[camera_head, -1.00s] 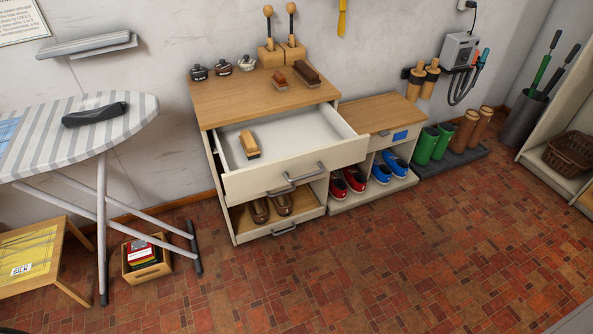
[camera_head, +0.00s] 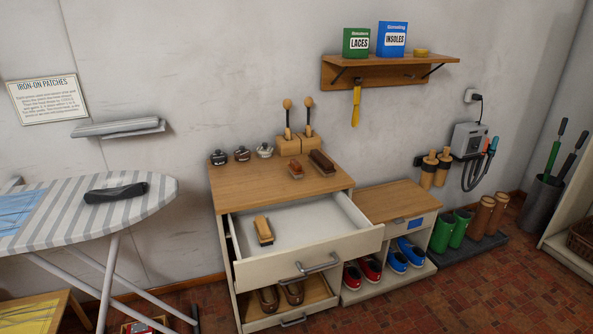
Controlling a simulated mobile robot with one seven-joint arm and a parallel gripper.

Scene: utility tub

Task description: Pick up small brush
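Three brushes show at the wooden-topped cabinet (camera_head: 250,190). A small reddish-brown brush (camera_head: 296,170) lies on the cabinet top near its right side. A larger dark brown brush (camera_head: 322,162) lies just right of it. A tan brush with dark bristles (camera_head: 263,230) lies inside the open upper drawer (camera_head: 310,258), toward its left. I cannot tell for certain which one the task calls the small brush; the reddish-brown one looks smaller than its neighbour. My gripper is not in view.
The lower drawer (camera_head: 290,308) is also open, with brown shoes inside. An ironing board (camera_head: 90,215) stands left. A wall shelf (camera_head: 390,70) hangs above right. Some tiled floor (camera_head: 480,295) shows clear at lower right.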

